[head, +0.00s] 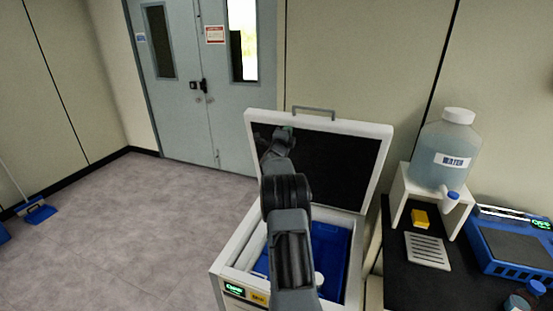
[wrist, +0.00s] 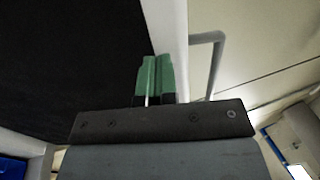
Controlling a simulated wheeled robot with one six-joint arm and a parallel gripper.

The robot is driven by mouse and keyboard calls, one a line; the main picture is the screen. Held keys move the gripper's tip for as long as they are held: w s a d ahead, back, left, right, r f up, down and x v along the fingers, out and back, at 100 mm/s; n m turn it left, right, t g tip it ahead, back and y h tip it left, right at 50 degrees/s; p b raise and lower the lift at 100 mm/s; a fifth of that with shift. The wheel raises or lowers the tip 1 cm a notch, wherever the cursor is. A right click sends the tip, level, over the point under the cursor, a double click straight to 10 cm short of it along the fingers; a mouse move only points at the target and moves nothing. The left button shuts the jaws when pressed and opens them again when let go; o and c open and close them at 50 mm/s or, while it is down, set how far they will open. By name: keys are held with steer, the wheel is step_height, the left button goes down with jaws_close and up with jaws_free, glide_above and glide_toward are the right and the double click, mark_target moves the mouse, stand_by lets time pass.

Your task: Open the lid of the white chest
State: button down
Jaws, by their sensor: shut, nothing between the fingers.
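The white chest (head: 238,248) stands in front of me with its lid (head: 372,130) raised steeply, dark underside facing me. A grey handle (head: 314,109) is on the lid's top edge. In the wrist view the lid's white rim (wrist: 166,28) and handle (wrist: 217,62) show close to the fingers. My gripper (head: 284,130) is in front of the lid's underside, near its upper left part. Its green fingers (wrist: 155,75) are together, with nothing between them. I cannot tell whether they touch the lid. My arm hides part of the chest's opening and blue interior (head: 335,262).
A black bench (head: 400,285) at the right holds a water jug (head: 449,150) on a white stand (head: 399,200), a yellow block (head: 420,218) and a blue device (head: 510,245). Grey double doors (head: 180,100) stand behind. The floor (head: 120,230) at left is mostly clear.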

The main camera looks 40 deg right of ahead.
steer(key=b+v, duration=0.6)
steer(key=v, duration=0.6)
steer(key=shift+a, duration=0.35)
steer(key=shift+f, duration=0.15)
steer(key=w+a+f+n+t+y, duration=0.1)
steer(key=a+f+n+y, duration=0.2)
steer(key=f+n+y, duration=0.25)
steer(key=w+a+f+n+y, duration=0.2)
steer(key=a+f+n+y, duration=0.2)
steer(key=f+n, duration=0.2)
steer(key=s+a+f+n+g+y, duration=0.2)
steer(key=s+a+n+y, duration=0.25)
steer(key=a, duration=0.35)
steer(key=s+a+f+n+g+y, duration=0.25)
steer(key=s+a+n, duration=0.2)
steer(key=a, duration=0.45)
steer(key=s+a+r+n+g+y, duration=0.2)
steer(key=s+a+n, duration=0.8)
steer(key=s+a, duration=0.6)
steer(key=shift+s+r+p, duration=0.45)
steer(key=shift+s+r, duration=0.3)
steer(key=shift+s, duration=0.05)
steer(key=shift+g, duration=0.25)
